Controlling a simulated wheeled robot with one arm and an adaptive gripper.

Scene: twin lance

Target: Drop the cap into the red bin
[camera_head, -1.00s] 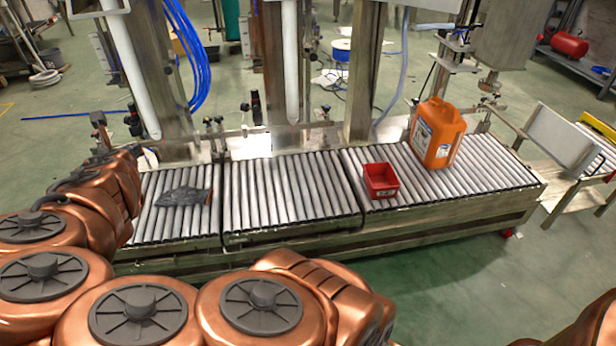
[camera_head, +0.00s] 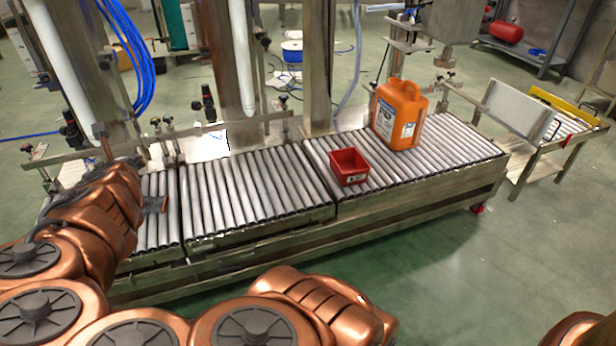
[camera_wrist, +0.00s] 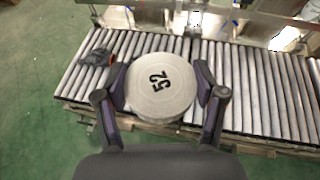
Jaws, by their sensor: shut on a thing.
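In the wrist view my gripper (camera_wrist: 160,96) is shut on a round, pale grey cap (camera_wrist: 160,75) marked 52. One finger presses on each side of it, and it is held above the roller conveyor. In the head view the gripper and cap cannot be made out; my copper arm covers the left side. The red bin (camera_head: 349,167) is a small, open-topped box on the conveyor, right of the middle, and looks empty. It does not show in the wrist view.
The roller conveyor (camera_head: 255,190) runs across the scene. An orange jug (camera_head: 400,115) stands on it just behind and right of the bin. A dark, crumpled thing (camera_wrist: 97,57) lies on the rollers left of the cap. Steel posts and a rail line the conveyor's far side.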

